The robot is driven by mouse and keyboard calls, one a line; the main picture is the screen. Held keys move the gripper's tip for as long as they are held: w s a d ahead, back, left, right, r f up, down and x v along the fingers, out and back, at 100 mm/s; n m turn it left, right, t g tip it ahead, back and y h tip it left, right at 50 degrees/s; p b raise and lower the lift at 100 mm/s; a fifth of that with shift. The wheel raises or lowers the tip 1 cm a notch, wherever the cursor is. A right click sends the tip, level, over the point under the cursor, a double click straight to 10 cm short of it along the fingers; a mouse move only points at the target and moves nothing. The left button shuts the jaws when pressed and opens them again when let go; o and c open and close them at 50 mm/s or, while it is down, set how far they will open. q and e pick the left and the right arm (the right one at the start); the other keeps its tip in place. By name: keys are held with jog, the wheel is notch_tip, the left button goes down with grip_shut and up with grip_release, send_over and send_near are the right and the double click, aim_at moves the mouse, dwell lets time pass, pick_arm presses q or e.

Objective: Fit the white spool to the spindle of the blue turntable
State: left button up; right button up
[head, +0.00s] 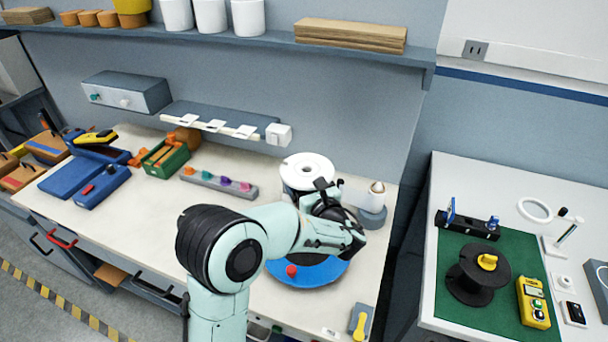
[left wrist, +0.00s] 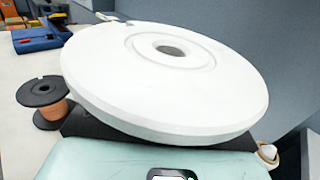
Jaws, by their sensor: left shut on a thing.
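The white spool (head: 307,168) is a wide white disc with a hole in its middle, held over the back right of the left bench. In the left wrist view the white spool (left wrist: 165,80) fills most of the picture, its top flange facing up. My left gripper (head: 322,190) is shut on the spool; its fingertips are largely hidden. The blue turntable (head: 317,275) lies on the bench nearer the front, partly under my left arm. A red knob (head: 291,271) shows on its left side. The spindle is hidden behind my arm. My right gripper is not in view.
A grey stand with a cream-coloured cone (head: 377,192) stands right of the spool. A copper-wound spool (left wrist: 46,101) shows at left in the left wrist view. A strip of coloured pegs (head: 219,183) lies left. The bench's front left is clear. A gap separates the right bench (head: 440,185).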

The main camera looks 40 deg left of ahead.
pick_arm(q)
jog(key=shift+f+b, duration=1)
jog(key=shift+f, duration=1.5)
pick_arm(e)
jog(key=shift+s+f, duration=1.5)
pick_arm(q)
jog(key=shift+s+f+b, duration=0.1)
jog(key=shift+f+b, duration=0.1)
jog(key=shift+b, duration=0.1)
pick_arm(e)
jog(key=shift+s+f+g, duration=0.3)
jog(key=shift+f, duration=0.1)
pick_arm(q)
jog(key=shift+f, duration=0.1)
jog(key=shift+d+f+b, duration=0.1)
jog(key=shift+f+b, duration=0.8)
jog(key=shift+f, duration=0.55)
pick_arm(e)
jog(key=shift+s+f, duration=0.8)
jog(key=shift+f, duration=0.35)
pick_arm(q)
jog(key=shift+f, duration=0.1)
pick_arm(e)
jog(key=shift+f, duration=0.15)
